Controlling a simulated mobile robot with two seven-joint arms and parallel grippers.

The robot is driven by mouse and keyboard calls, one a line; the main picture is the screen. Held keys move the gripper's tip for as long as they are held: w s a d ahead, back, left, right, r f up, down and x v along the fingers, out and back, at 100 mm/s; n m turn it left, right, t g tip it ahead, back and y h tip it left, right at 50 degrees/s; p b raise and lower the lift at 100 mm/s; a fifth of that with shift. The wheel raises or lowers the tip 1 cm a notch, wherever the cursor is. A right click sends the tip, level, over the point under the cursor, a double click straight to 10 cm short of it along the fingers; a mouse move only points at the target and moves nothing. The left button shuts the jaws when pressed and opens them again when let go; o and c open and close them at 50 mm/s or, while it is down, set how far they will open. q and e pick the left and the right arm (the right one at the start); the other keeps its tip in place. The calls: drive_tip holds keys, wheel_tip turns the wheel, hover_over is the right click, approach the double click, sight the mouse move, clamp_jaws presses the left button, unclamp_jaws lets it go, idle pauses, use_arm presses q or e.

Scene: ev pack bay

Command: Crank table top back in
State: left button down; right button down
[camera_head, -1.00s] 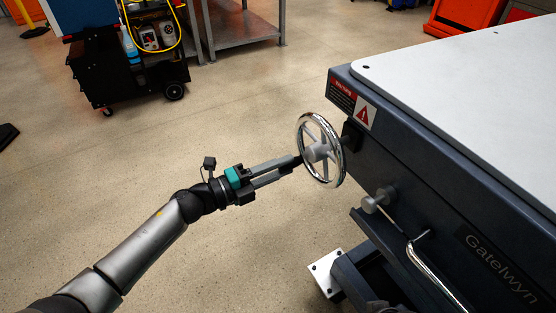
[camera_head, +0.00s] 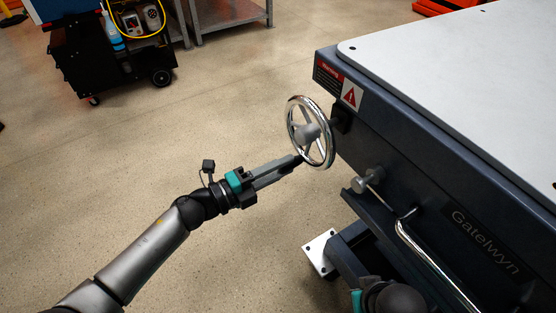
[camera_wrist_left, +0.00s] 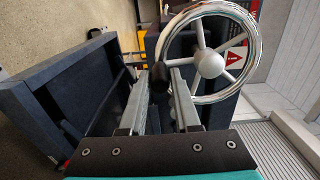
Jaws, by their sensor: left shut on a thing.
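The chrome handwheel (camera_head: 290,120) stands out from the near side of the dark blue table (camera_head: 420,160), below the corner of its pale top (camera_head: 450,70). It also shows in the left wrist view (camera_wrist_left: 209,63). My left gripper (camera_head: 298,160) is at the lower left of the wheel's rim. In the left wrist view its fingers (camera_wrist_left: 165,75) are shut on the wheel's black crank knob (camera_wrist_left: 159,77). The knob is mostly hidden in the head view. A dark and teal part of my right arm (camera_head: 390,299) shows at the bottom edge; its fingers are hidden.
A smaller clamp knob (camera_head: 366,182) and a chrome bar handle (camera_head: 430,255) stick out from the table side, right of and below the wheel. A white foot plate (camera_head: 319,254) is on the floor. A black cart (camera_head: 105,65) stands at the back left. Open floor lies between.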

use_arm(q)
drive_tip(key=shift+s+d+r+p, duration=0.2)
drive_tip(key=shift+s+d+p, duration=0.15)
drive_tip(key=shift+s+d, duration=0.4)
drive_tip(key=shift+s+d+r+p, duration=0.2)
drive_tip(key=shift+s+p, duration=0.15)
drive_tip(key=shift+s, duration=0.05)
drive_tip(key=shift+s+d+r+p, duration=0.2)
drive_tip(key=shift+s+p, duration=0.15)
drive_tip(key=shift+s, duration=0.05)
drive_tip(key=c, duration=0.5)
unclamp_jaws()
drive_tip(key=shift+f, duration=0.1)
drive_tip(key=shift+c, duration=0.2)
drive_tip(key=p+v, duration=0.2)
drive_tip(key=v, duration=1.3)
drive_tip(key=shift+a, duration=0.15)
